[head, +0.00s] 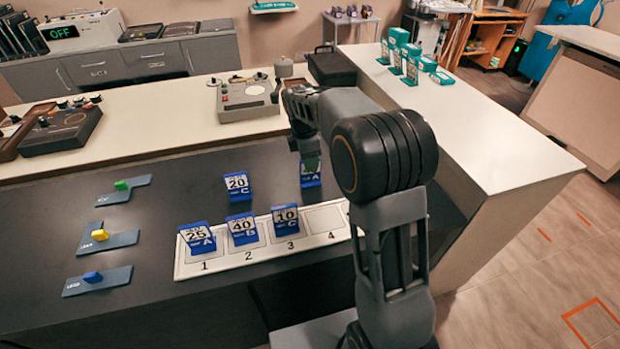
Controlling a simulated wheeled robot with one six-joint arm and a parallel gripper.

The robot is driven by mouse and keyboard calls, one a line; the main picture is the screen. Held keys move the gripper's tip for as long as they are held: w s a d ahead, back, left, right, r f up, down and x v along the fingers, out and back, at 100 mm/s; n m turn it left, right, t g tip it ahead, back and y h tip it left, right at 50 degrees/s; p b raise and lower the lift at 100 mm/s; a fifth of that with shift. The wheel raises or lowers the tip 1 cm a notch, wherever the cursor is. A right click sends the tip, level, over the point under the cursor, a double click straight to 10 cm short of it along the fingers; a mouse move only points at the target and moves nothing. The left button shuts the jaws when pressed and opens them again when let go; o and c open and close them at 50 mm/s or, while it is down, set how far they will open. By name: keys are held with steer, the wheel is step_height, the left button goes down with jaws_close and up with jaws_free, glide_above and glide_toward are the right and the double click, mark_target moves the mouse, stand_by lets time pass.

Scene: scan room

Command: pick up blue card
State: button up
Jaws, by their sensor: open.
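A blue card (311,181) stands on the dark counter, right of centre, directly below my gripper (310,160); its upper part is hidden by the gripper. My gripper points down at the card's top and is open; whether its fingers straddle the card I cannot tell. Another blue card marked 20 (237,187) stands to the left. Three more blue cards stand on a white numbered strip (213,269): one marked 25 (197,237) at 1, one marked 40 (242,229) at 2, one marked 10 (286,220) at 3. Place 4 (325,218) is bare; my arm hides the strip's right end.
Three grey plates with a green (121,185), a yellow (100,235) and a blue knob (93,277) lie at left. A control box (247,98) stands on the raised pale ledge behind. Teal boxes (399,37) stand on the right-hand counter. Dark counter between plates and cards is clear.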

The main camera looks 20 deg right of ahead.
mark_target(311, 181)
steer(key=shift+d+f, duration=0.15)
steer(key=shift+f, duration=0.85)
steer(key=shift+d+f, duration=0.1)
steer(key=shift+f, duration=0.85)
jaws_close()
